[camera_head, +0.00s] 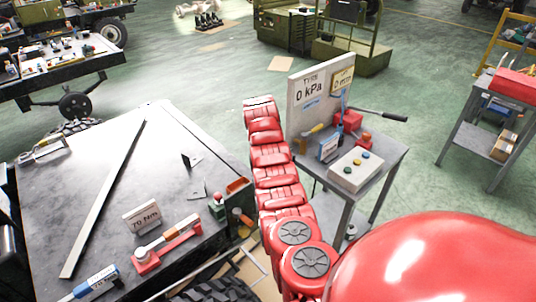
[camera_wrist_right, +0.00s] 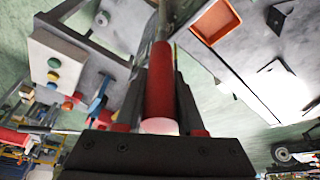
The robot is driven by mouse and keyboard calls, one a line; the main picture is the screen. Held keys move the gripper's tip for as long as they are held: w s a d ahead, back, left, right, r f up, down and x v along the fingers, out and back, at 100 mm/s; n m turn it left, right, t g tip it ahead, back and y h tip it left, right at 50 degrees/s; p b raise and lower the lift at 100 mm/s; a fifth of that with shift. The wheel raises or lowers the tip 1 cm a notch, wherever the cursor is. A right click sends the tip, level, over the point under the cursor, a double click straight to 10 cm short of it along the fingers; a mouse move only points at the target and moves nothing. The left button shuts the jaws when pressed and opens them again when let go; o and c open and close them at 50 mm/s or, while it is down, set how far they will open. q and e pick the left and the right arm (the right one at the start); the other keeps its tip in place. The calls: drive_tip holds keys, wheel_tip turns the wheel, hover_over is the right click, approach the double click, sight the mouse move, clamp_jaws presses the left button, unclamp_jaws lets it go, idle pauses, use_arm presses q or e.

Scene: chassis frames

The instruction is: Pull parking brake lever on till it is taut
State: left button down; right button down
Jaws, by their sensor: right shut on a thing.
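The parking brake lever shows in the right wrist view as a grey rod (camera_wrist_right: 163,22) with a red cylindrical grip (camera_wrist_right: 160,85). The grip's pale end faces the camera. My right gripper (camera_wrist_right: 160,102) is shut on this red grip, one dark finger on each side. In the head view my red right arm runs up through the middle, and the lever and right gripper cannot be made out there. The lever's base is not visible in either view. My left gripper is in neither view.
A dark workbench (camera_head: 100,180) stands left of my arm, with an orange-edged open bin (camera_head: 237,187) at its near right corner.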

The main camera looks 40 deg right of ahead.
drive_tip(key=c, duration=0.5)
unclamp_jaws()
drive_tip(key=shift+w, duration=0.1)
drive_tip(key=shift+d, duration=0.1)
drive_tip(key=shift+r, duration=0.1)
drive_tip(key=shift+r, duration=0.25)
drive_tip(key=b+v, duration=0.3)
drive_tip(key=v, duration=0.4)
drive_tip(key=b+v, duration=0.1)
drive_tip(key=v, duration=0.8)
drive_tip(key=shift+a+r, duration=0.3)
